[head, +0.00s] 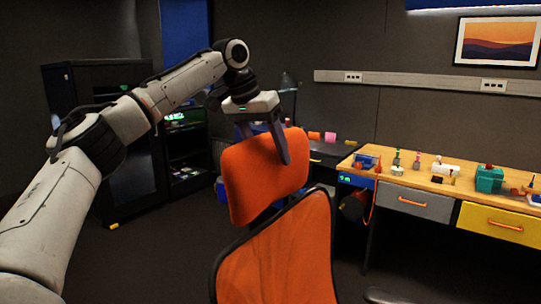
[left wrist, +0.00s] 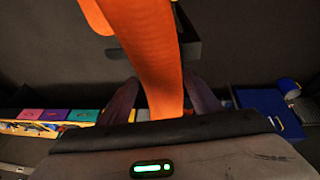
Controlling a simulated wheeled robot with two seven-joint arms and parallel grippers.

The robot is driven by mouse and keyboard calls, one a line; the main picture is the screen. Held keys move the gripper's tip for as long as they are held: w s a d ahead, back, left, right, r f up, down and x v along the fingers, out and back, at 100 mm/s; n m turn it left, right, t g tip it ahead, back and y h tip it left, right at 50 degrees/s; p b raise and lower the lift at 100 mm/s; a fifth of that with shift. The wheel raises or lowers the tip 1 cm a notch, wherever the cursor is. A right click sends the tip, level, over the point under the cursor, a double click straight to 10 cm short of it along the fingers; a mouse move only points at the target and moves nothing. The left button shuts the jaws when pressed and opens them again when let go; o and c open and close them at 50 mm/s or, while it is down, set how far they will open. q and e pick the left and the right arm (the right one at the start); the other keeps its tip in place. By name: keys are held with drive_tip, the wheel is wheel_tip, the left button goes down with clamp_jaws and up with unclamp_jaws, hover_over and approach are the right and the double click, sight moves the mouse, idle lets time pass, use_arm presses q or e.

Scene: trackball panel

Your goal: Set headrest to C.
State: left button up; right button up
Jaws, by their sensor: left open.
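The orange headrest (head: 268,172) stands above the orange backrest (head: 290,258) of a chair, joined by a dark post. My left gripper (head: 266,146) comes down on the headrest from above. It is open. One finger shows in front of the headrest's right part; the other is partly hidden behind its top edge. In the left wrist view the headrest (left wrist: 152,55) runs between the two spread fingers of the gripper (left wrist: 162,90), with gaps beside it; contact cannot be told. No letter marks for the headrest position are readable. My right gripper is not in view.
A wooden workbench (head: 426,181) with grey and yellow drawers and several small items stands at the right. A dark rack (head: 184,150) with green lights stands at the back left. A desk lamp (head: 288,82) is behind the gripper. The floor left of the chair is clear.

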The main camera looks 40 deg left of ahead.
sight(267, 136)
use_arm(q)
drive_tip(key=shift+w+f, duration=0.2)
drive_tip(key=shift+f, duration=0.35)
drive_tip(key=shift+c, duration=0.2)
clamp_jaws()
drive_tip(key=shift+a+r, duration=0.2)
drive_tip(key=shift+r, duration=1.4)
drive_tip(key=shift+a+r, duration=0.15)
drive_tip(key=shift+r, duration=1.4)
drive_tip(key=shift+o, duration=0.2)
unclamp_jaws()
drive_tip(key=shift+f, duration=0.1)
